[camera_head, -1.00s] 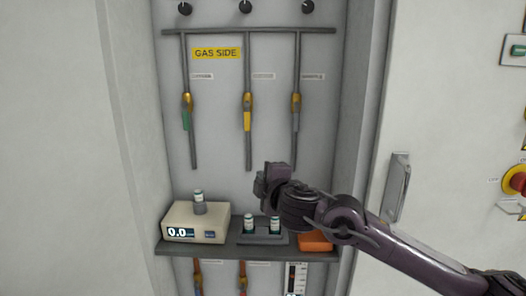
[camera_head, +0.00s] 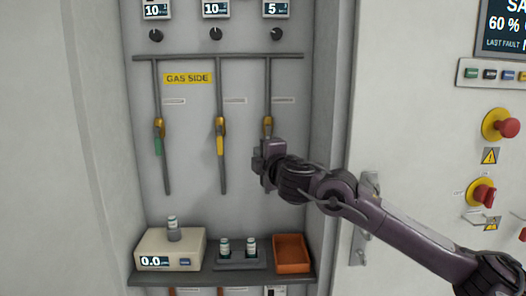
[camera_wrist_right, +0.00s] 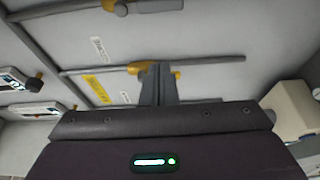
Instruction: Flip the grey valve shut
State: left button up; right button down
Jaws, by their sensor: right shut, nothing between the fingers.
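The grey valve (camera_head: 268,123) is the rightmost of three on the gas panel. Its brass body shows just above my right gripper (camera_head: 264,155); its grey handle is hidden behind the gripper in the head view. In the right wrist view the grey handle (camera_wrist_right: 157,6) lies along its pipe at the top edge. My right gripper (camera_wrist_right: 158,80) is shut and empty; its fingers show in front of the middle pipe there. Whether it touches the grey handle cannot be told. My left gripper is not in view.
A green-handled valve (camera_head: 158,142) and a yellow-handled valve (camera_head: 220,142) hang to the left, handles down. Below, a shelf (camera_head: 205,278) bears a meter (camera_head: 160,250), small vials (camera_head: 238,248) and an orange tray (camera_head: 292,258). A cabinet door with red knobs (camera_head: 484,193) stands at right.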

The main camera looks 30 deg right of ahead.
jog(key=w+d+p, duration=0.3)
jog(key=w+d, duration=0.2)
jog(key=w, duration=0.1)
jog(key=shift+p, duration=0.35)
dwell(0.3)
